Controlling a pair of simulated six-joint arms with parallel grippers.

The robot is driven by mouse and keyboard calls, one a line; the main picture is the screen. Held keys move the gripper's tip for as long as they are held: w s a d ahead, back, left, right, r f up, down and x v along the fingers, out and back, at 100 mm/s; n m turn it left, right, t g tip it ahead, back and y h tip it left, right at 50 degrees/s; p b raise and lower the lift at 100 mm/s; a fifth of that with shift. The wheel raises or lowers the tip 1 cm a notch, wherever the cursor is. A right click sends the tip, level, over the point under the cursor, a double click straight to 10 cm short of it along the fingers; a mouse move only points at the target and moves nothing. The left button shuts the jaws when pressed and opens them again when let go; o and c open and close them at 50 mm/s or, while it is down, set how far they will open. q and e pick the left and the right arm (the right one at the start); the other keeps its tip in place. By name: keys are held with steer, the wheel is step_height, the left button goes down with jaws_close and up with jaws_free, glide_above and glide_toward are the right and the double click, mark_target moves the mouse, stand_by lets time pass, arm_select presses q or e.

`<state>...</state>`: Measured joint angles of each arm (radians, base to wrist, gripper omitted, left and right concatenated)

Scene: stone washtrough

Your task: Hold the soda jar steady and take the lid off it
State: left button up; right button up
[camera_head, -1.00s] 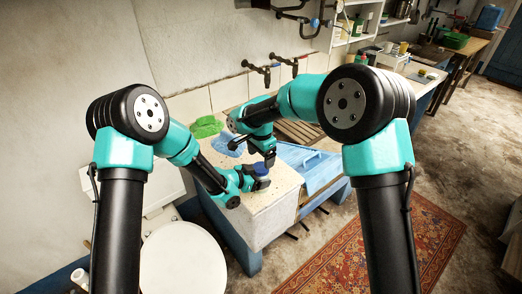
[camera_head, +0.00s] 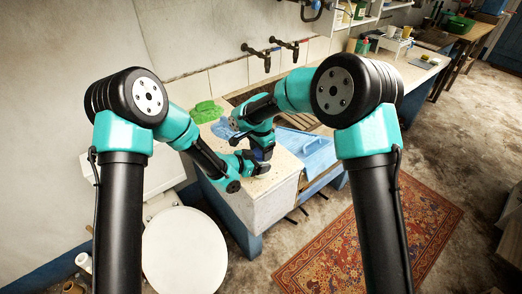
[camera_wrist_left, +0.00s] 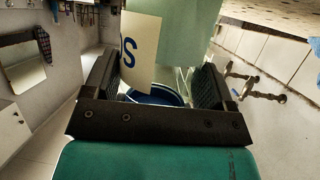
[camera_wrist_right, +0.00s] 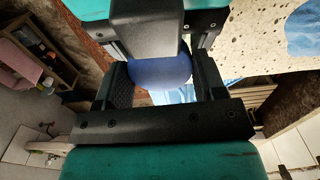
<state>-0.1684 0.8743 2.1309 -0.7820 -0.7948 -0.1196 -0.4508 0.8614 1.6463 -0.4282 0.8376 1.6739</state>
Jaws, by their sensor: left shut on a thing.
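The soda jar has clear glass and a cream label (camera_wrist_left: 139,45) with blue letters, seen in the left wrist view. My left gripper (camera_wrist_left: 155,85) is shut on the jar, a finger on each side. A blue rim (camera_wrist_left: 152,98) shows between these fingers. The blue lid (camera_wrist_right: 160,75) sits between the fingers of my right gripper (camera_wrist_right: 162,88) in the right wrist view; whether they press on it I cannot tell. In the head view my right gripper (camera_head: 262,148) is above my left gripper (camera_head: 250,162), over the counter's front part. The arms hide most of the jar there.
The speckled stone counter (camera_head: 278,185) lies under the grippers. A green cloth (camera_head: 206,112) and a blue cloth (camera_head: 222,130) lie on it behind. Wall taps (camera_head: 268,55) are above. A patterned rug (camera_head: 370,245) lies on the floor.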

steer(key=c, duration=0.4)
steer(key=shift+n, duration=1.8)
steer(key=o, duration=1)
steer(key=shift+r, duration=0.1)
steer(key=shift+r, duration=2.2)
steer(key=shift+c, duration=0.4)
